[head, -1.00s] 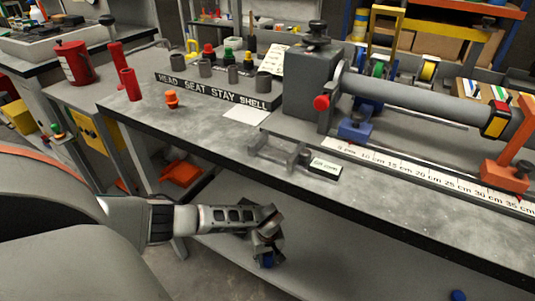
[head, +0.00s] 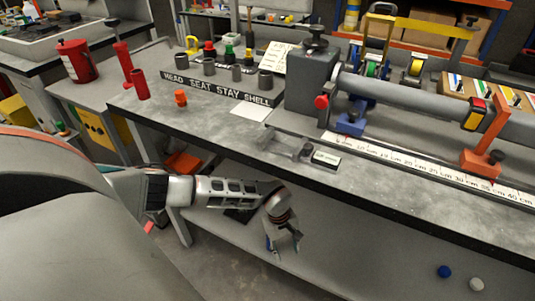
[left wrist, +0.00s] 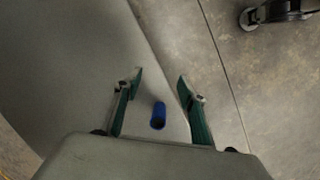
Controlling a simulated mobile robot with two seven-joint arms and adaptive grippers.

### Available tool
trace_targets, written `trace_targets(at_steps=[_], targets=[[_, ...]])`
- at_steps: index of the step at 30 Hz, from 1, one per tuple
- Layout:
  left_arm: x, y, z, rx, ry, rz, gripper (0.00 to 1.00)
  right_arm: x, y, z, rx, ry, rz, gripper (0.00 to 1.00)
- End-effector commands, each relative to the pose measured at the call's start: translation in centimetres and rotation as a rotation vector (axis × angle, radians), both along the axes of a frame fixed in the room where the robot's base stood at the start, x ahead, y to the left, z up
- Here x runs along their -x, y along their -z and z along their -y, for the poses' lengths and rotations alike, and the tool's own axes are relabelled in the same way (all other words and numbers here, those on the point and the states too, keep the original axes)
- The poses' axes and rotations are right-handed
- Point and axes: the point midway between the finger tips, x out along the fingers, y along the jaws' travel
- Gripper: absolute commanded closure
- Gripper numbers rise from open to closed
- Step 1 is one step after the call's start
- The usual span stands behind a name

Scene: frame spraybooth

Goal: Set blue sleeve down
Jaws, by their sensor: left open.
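The blue sleeve (left wrist: 158,115) is a small tube with a dark hollow end. In the left wrist view it is on a grey surface (left wrist: 90,60) near that surface's edge, between the spread fingers, with a gap on each side. My left gripper (left wrist: 158,88) is open. In the head view my left gripper (head: 283,246) points down over the left part of the lower shelf (head: 350,250). A small bit of blue (head: 268,243) shows beside its fingers there; most of the sleeve is hidden. My right gripper is not in view.
The bench top (head: 220,125) overhangs the lower shelf. A blue round piece (head: 444,271) and a white one (head: 476,284) are on the shelf at right. The labelled rack (head: 220,87) and a long grey tube (head: 420,100) are above. Shelf between is clear.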

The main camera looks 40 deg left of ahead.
Motion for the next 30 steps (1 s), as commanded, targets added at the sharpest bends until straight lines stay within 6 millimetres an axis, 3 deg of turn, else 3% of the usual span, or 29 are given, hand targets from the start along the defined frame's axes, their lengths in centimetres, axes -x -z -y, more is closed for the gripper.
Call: trace_targets(at_steps=[1,5,6,8,9,12,15,18,21,24,25,30], targets=[[1.9,0.0,4.4,0.109,-0.041,-0.024,0.59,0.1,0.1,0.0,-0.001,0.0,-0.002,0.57],[5.8,-3.1,15.3,0.425,-0.227,-0.116,0.59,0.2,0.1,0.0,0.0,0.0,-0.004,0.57],[7.0,-4.7,18.5,0.529,-0.297,-0.159,0.59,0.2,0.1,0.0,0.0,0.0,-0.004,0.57],[8.4,-7.9,22.8,0.691,-0.419,-0.237,0.59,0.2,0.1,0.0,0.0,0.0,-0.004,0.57],[9.2,-10.5,25.5,0.804,-0.51,-0.302,0.59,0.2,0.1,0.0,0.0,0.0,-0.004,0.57],[10.1,-17.7,29.7,1.081,-0.773,-0.505,0.59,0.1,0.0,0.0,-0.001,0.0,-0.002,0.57],[9.6,-23.8,30.4,1.319,-1.058,-0.746,0.59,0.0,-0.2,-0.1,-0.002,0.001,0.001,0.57],[8.2,-27.1,28.3,1.504,-1.372,-1.017,0.59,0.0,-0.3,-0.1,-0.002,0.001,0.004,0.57],[7.0,-27.2,24.4,1.639,-1.713,-1.308,0.59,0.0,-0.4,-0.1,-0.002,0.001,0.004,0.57],[7.0,-24.9,19.5,1.727,-2.067,-1.61,0.59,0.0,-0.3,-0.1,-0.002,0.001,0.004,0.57],[7.4,-23.9,18.1,-1.613,2.008,1.571,0.59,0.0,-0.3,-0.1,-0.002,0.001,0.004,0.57],[11.8,-17.8,11.1,-1.082,1.647,1.327,0.59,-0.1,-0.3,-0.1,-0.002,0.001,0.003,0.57]])
